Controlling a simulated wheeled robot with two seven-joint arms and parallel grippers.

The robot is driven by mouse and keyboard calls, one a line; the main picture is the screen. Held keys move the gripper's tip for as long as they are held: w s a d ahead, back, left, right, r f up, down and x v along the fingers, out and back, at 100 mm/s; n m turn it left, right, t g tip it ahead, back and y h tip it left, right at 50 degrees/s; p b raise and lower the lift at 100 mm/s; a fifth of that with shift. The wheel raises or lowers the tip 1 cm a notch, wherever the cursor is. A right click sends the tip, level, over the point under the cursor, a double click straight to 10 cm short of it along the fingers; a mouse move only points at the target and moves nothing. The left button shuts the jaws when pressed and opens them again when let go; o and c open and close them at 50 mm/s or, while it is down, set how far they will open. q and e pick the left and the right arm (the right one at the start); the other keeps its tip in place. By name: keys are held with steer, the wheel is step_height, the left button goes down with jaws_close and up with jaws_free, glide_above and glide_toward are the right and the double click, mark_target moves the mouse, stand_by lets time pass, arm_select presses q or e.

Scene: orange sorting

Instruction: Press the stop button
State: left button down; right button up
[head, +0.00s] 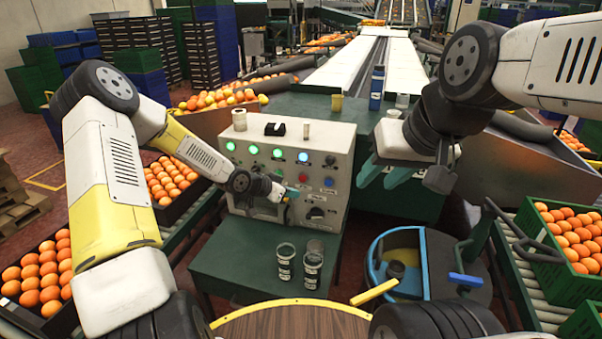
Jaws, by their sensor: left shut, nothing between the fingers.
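The control box (264,146) stands in the middle of the head view on a green stand. Its front face carries lit green lamps, a dark knob, a blue button (329,182) and a red button (303,177), which looks like the stop button. My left gripper (290,194) is shut and empty, in front of the panel's lower part. Its tips look just below and left of the red button; I cannot tell whether they touch the panel. My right gripper (384,174) is open and empty, to the right of the box.
Several jars (286,262) stand on the green stand's front ledge. A blue bottle (377,88) stands behind the box. A blue-rimmed bucket (408,262) is at the lower right. A wooden round top (290,322) is in front.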

arm_select(q)
steer(key=shift+w+d, duration=0.25)
steer(key=shift+w, duration=0.55)
steer(key=shift+w+d, duration=0.25)
steer(key=shift+w, duration=0.55)
steer(key=shift+w+d, duration=0.25)
steer(key=shift+w, duration=0.55)
steer(key=shift+w, duration=0.1)
steer(key=shift+w+d, duration=0.15)
steer(key=shift+w, duration=0.15)
steer(key=shift+w+d, duration=0.2)
steer(key=shift+w, duration=0.35)
stand_by(0.7)
stand_by(0.4)
steer(key=shift+s+a, duration=0.2)
steer(key=shift+s, duration=0.3)
steer(key=shift+s+a, duration=0.15)
steer(key=shift+s, duration=0.3)
steer(key=shift+s, duration=0.1)
steer(key=s, duration=0.1)
steer(key=s+a, duration=0.1)
steer(key=s, duration=0.2)
steer(key=shift+s+a, duration=0.25)
